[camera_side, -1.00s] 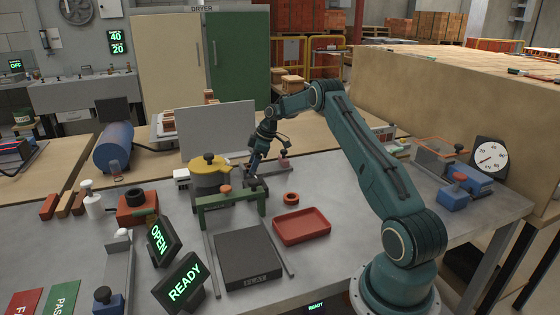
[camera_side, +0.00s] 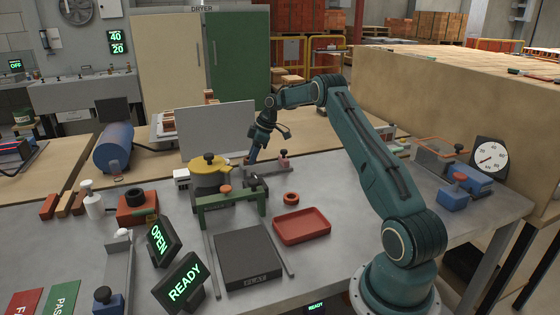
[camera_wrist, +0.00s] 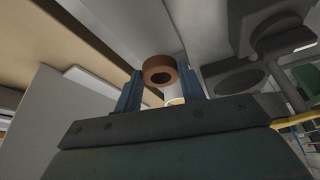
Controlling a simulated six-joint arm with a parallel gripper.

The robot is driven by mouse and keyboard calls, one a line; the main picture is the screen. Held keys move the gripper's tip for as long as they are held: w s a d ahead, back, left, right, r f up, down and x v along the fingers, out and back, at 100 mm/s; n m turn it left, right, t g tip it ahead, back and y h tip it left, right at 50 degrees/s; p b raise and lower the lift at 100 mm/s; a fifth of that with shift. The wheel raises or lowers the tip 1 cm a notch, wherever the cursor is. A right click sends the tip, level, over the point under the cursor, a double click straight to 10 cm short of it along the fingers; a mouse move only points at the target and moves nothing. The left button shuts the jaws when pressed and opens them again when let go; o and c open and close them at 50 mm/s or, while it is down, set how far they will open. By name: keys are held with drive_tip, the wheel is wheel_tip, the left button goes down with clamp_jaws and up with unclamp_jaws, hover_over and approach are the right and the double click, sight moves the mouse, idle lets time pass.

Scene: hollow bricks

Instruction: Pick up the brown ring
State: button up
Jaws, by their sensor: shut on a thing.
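The brown ring (camera_wrist: 158,64) sits between the two blue fingers of my gripper (camera_wrist: 160,80) in the wrist view, with its round hole facing the camera. My gripper is shut on it. In the side view my gripper (camera_side: 252,160) points down behind the green frame, near the grey panel. The ring is too small or hidden there to make out.
A yellow-lidded pot (camera_side: 210,180) and a green frame (camera_side: 231,204) stand close to my gripper. An orange-red ring (camera_side: 291,198) and a red tray (camera_side: 302,226) lie on the bench in front. A small pink-topped post (camera_side: 284,158) stands just right of my gripper.

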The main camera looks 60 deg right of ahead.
wheel_tip(320, 180, up, 7)
drive_tip(key=shift+f, duration=0.15)
idle(0.6)
drive_tip(key=shift+s, duration=0.1)
